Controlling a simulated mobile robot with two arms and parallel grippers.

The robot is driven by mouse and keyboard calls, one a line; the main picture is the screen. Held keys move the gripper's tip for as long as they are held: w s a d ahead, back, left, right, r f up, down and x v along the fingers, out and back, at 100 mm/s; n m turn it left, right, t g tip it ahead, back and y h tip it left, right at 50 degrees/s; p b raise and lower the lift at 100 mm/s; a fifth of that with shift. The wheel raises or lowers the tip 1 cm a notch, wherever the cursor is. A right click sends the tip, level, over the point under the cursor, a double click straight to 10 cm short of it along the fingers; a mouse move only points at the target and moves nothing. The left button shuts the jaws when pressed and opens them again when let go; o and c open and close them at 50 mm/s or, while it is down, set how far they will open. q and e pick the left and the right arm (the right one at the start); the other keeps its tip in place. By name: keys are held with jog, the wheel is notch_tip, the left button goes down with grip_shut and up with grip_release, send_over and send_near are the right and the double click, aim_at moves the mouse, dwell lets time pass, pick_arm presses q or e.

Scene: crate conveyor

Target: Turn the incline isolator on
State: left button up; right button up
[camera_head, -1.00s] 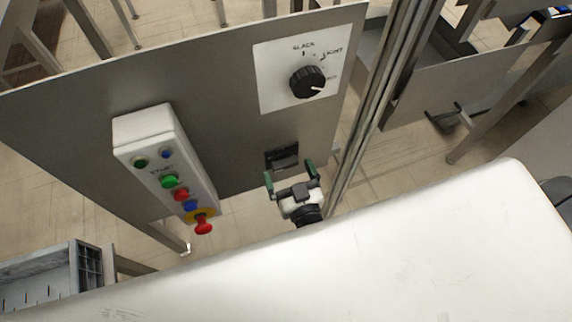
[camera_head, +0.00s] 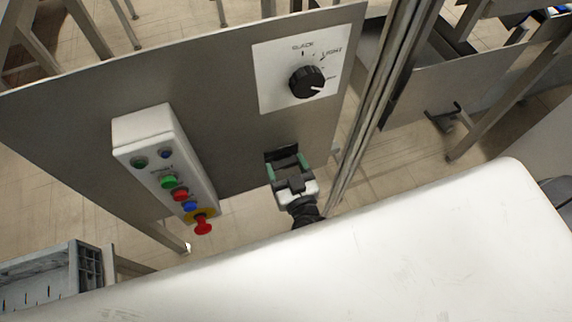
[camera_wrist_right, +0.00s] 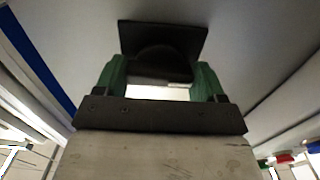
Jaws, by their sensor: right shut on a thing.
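The isolator is a small black switch (camera_head: 282,154) low on the grey panel, under the white dial plate. My right gripper (camera_head: 287,167) is in front of it, its two green-tipped fingers up against the switch. In the right wrist view the fingers (camera_wrist_right: 160,80) stand on either side of the dark rounded knob (camera_wrist_right: 160,62) on its black square base (camera_wrist_right: 190,38), and are shut on it. The gripper covers part of the switch in the head view, and its on or off position cannot be read. My left gripper is not in view.
A white control box (camera_head: 165,165) with several coloured buttons and a red mushroom button (camera_head: 203,228) is left of the switch. A black dial (camera_head: 307,81) on a white plate is above. A metal post (camera_head: 372,110) rises close on the right. A grey crate (camera_head: 45,285) is at lower left.

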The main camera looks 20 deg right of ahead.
jog(key=shift+m, duration=0.3)
jog(key=m+p, duration=0.1)
jog(key=m, duration=0.1)
jog(key=shift+m, duration=0.4)
jog(key=m+p, duration=0.1)
jog(key=m, duration=1.3)
jog(key=shift+b, duration=0.35)
jog(key=shift+m, duration=0.3)
jog(key=o, duration=0.9)
jog(key=shift+o, duration=0.2)
